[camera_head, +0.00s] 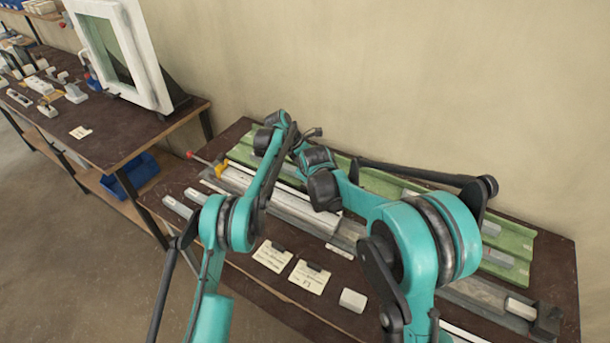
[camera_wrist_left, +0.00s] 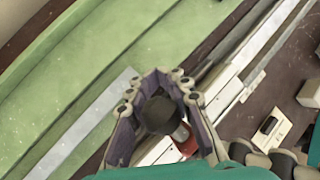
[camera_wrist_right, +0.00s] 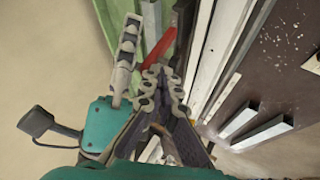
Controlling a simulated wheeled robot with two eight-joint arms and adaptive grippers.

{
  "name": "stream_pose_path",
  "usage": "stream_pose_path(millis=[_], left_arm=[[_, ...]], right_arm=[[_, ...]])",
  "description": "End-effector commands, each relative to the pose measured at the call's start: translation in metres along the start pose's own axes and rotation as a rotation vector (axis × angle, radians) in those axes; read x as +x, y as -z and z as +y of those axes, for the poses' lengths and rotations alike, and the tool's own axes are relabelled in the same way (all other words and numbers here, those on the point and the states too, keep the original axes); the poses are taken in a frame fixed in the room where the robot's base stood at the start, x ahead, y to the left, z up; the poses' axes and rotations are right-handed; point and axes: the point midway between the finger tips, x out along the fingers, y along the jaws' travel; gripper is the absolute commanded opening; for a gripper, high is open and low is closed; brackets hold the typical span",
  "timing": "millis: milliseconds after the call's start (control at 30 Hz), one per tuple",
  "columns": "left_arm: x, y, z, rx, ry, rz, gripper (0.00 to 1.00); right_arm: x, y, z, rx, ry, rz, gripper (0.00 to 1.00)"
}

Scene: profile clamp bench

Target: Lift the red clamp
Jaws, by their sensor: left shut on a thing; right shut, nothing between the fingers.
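In the left wrist view my left gripper (camera_wrist_left: 156,80) is closed around a dark rounded piece (camera_wrist_left: 160,115). A red part (camera_wrist_left: 184,138), likely of the red clamp, shows just beside it between the fingers. My right gripper (camera_wrist_right: 158,76) is shut and empty in the right wrist view. A red bar (camera_wrist_right: 157,49) lies beyond its fingertips, apart from them as far as I can tell. In the head view a red rod (camera_head: 197,158) sticks out at the bench's left end, by a yellow piece (camera_head: 221,168).
The bench (camera_head: 556,262) carries green profiles (camera_head: 511,240) at the back and pale rails (camera_head: 300,212). Another table (camera_head: 150,120) with a white window frame (camera_head: 157,80) stands left. My arms cross closely.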

Motion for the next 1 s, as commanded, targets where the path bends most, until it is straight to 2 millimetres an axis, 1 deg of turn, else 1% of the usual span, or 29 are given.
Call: stream_pose_path(millis=[33,167,367,567,600,667,700,1000], left_arm=[[-0.001,0.003,0.003,-0.002,-0.006,0.002,0.0],[-0.001,0.003,0.003,-0.002,-0.006,0.002,0.0],[-0.001,0.003,0.003,-0.002,-0.004,0.003,0.0],[-0.001,0.003,0.001,-0.002,0.0,0.005,0.0],[-0.001,0.003,0.001,-0.002,0.0,0.005,0.23],[-0.001,0.003,0.001,-0.002,0.0,0.005,0.39],[-0.001,0.003,0.001,-0.002,0.001,0.004,0.41],[0.0,0.001,0.0,0.0,0.001,0.002,0.41]], right_arm=[[0.0,0.0,0.0,0.0,0.0,0.0,0.0],[0.0,0.0,0.0,0.0,0.0,0.0,0.0],[0.005,0.001,0.016,0.001,-0.003,-0.001,0.0],[0.006,0.001,0.017,0.0,-0.006,0.0,0.0],[0.006,0.0,0.017,0.0,-0.006,0.0,0.0],[0.006,0.0,0.017,0.0,-0.006,0.0,0.0],[0.006,0.0,0.017,0.0,-0.005,0.0,0.0],[0.005,0.001,0.016,0.0,-0.003,0.0,0.0]])
